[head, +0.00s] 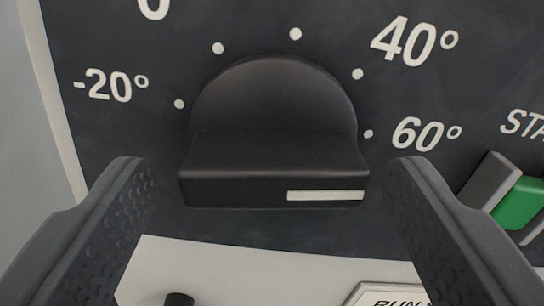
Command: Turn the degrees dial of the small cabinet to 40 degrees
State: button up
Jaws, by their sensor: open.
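The degrees dial (272,110) is a black round knob with a raised grip bar lying level across it. A white pointer stripe (326,196) on the bar's near face runs to its right end, the side of the 60° label (427,134). I cannot tell the exact reading. White dots ring the dial, with the 40° label (414,41) at upper right and -20° (111,86) at left. My gripper (270,172) is open, one finger on each side of the bar, with visible gaps at both ends. Nothing is held.
A green button (520,203) in a grey frame sits right of my right finger. A small black knob (179,299) and part of a "RUN" label (398,298) show at the bottom on a light panel. The cabinet's pale left edge (48,110) runs down the left.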

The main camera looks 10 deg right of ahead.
jog(key=shift+w+d, duration=0.1)
jog(key=shift+w, duration=0.35)
jog(key=c, duration=1)
jog(key=shift+a, duration=0.2)
jog(key=shift+d, duration=0.15)
jog(key=n+p, duration=0.1)
jog(key=n, duration=0.2)
jog(key=shift+r, duration=0.2)
jog(key=shift+d+f+n+p, duration=0.15)
jog(key=shift+n+p, duration=1.25)
jog(key=shift+n, duration=1)
